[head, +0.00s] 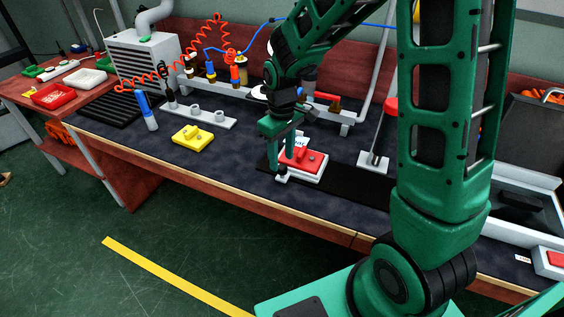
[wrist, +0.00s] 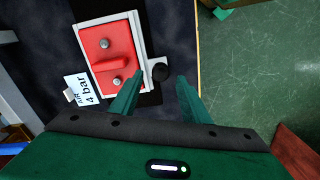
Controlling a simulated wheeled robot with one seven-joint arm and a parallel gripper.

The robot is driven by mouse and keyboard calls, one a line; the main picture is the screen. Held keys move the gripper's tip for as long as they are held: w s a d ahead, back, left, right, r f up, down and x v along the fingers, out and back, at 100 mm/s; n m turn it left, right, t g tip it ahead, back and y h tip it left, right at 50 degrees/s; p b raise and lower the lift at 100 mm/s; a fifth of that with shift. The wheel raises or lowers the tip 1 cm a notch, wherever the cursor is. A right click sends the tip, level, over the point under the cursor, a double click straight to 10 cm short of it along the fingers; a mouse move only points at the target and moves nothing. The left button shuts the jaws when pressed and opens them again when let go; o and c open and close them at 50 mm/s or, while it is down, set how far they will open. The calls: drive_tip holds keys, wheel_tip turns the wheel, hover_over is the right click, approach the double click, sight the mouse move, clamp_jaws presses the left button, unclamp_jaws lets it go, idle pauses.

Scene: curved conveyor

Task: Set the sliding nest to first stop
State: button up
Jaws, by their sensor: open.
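The sliding nest (head: 318,178) is a white block with a red part (head: 301,157) on top. It sits on a black track (head: 365,186) on the dark bench mat. In the wrist view the nest (wrist: 142,45) is upper left of centre, with the red part (wrist: 104,60) on it. A round black knob (wrist: 160,72) sticks out from its side. My gripper (head: 279,174) is at the nest's near left side. In the wrist view my open gripper (wrist: 161,77) has a fingertip on either side of the knob; I cannot tell whether they touch it.
A white "AIR 4 bar" label (wrist: 84,90) lies beside the nest. A yellow part (head: 193,138) and a grey holed rail (head: 200,116) are to the left. A red-topped post (head: 376,158) stands behind the track. The bench's front edge (head: 220,193) is close.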

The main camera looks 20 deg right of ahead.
drive_tip(key=shift+f, duration=1.45)
